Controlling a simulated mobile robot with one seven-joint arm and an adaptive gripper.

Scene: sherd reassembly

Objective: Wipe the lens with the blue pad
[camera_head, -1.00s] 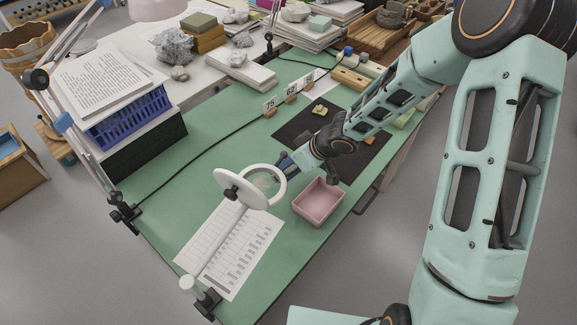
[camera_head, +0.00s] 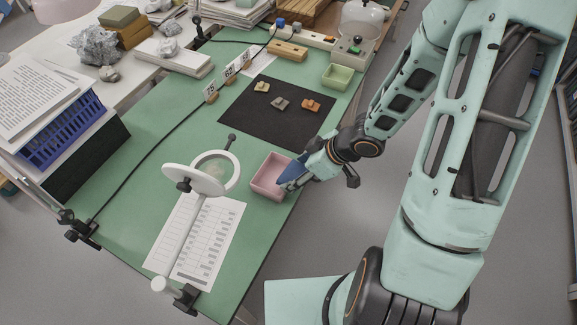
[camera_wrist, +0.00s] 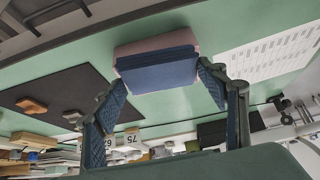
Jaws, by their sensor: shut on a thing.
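The lens is the clear disc in a white-ringed magnifier (camera_head: 213,170) on a white arm above the green table, left of centre in the head view. A blue pad (camera_wrist: 160,74) shows between my two fingers in the wrist view. My gripper (camera_head: 286,180) is shut on it, at the right side of the pink tray (camera_head: 262,172), apart from the lens. The pink tray's edge (camera_wrist: 150,44) shows just behind the pad in the wrist view. In the head view, the pad and the fingertips are hard to tell apart.
A black mat (camera_head: 262,132) with three small sherds lies beyond the tray. A printed sheet (camera_head: 215,235) lies under the magnifier. A green tray (camera_head: 338,76) stands near the far right edge. Green tabletop left of the mat is clear.

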